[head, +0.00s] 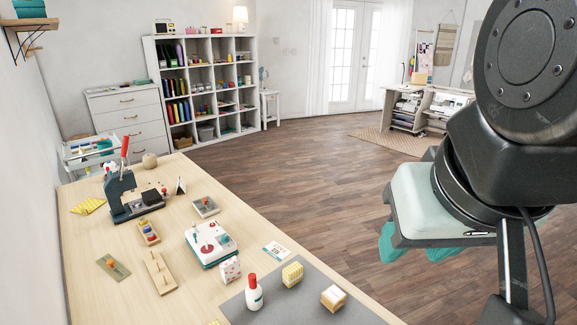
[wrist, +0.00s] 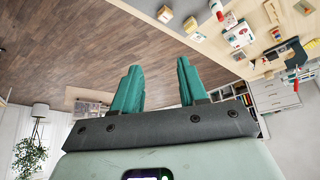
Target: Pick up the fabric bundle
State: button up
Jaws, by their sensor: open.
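A yellow patterned block (head: 292,273), which looks like folded fabric, stands on the grey mat (head: 318,312) at the table's near end. It also shows small at the top of the wrist view (wrist: 190,24). A yellow patterned cloth (head: 88,205) lies at the table's far left; I cannot tell for certain which one is the fabric bundle. My gripper (head: 432,246) is beyond the table's right edge, over the floor and well apart from both. Its teal fingers are spread and empty in the wrist view (wrist: 158,77).
Beside the yellow block are a red-capped white bottle (head: 254,294), a cream and brown block (head: 333,298) and a patterned white block (head: 230,269). A white machine (head: 210,243) and a dark press (head: 126,195) stand farther back. The space between gripper and table looks clear.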

dwell(0.3)
jog(key=o, duration=0.9)
